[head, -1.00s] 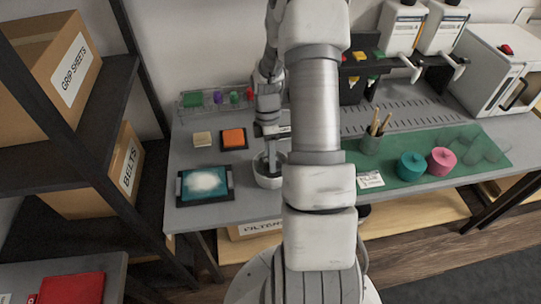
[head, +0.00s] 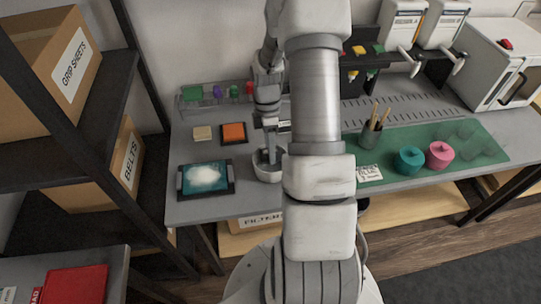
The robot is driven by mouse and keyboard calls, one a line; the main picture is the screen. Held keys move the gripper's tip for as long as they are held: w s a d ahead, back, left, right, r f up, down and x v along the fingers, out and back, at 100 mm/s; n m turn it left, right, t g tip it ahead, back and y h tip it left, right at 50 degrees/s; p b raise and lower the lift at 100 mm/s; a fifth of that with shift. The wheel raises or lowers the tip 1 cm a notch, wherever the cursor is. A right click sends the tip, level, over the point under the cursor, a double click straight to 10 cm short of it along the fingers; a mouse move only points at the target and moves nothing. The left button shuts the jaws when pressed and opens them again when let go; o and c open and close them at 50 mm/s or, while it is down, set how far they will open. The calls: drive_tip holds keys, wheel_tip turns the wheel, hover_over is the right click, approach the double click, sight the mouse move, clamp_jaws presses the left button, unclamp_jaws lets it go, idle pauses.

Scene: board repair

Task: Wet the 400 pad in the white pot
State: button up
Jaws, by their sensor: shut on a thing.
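The white pot (head: 267,175) stands near the front edge of the grey bench, just left of my arm. My gripper (head: 268,157) points down into the pot's mouth. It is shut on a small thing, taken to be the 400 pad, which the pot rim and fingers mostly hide. I cannot read any number on it or see the water. An orange pad (head: 234,132) lies on a dark holder left of the pot, and a pale beige block (head: 202,133) lies beside it.
A teal board with a white patch (head: 205,178) lies in a dark frame left of the pot. A cup of sticks (head: 371,136), a teal pot (head: 408,160) and a pink pot (head: 439,154) stand on the green mat to the right. Shelves (head: 85,140) stand close on the left.

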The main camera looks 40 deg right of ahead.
drive_tip(key=shift+r+p, duration=1.9)
drive_tip(key=shift+r, duration=0.75)
drive_tip(key=shift+r, duration=0.1)
wheel_tip(320, 180, up, 4)
drive_tip(key=p, duration=0.3)
idle(0.7)
drive_tip(key=shift+w+a, duration=0.1)
drive_tip(key=shift+a, duration=0.15)
drive_tip(key=w+a+r+m+t+y, duration=0.1)
drive_tip(key=w+a+m, duration=0.2)
drive_tip(key=a+m, duration=0.3)
drive_tip(key=w+a+r+m+t+y, duration=0.1)
drive_tip(key=w+a+r+m+t, duration=0.1)
drive_tip(key=a+m, duration=0.5)
drive_tip(key=w+a, duration=0.1)
drive_tip(key=a, duration=0.3)
drive_tip(key=shift+w+a, duration=0.2)
drive_tip(key=shift+a, duration=0.1)
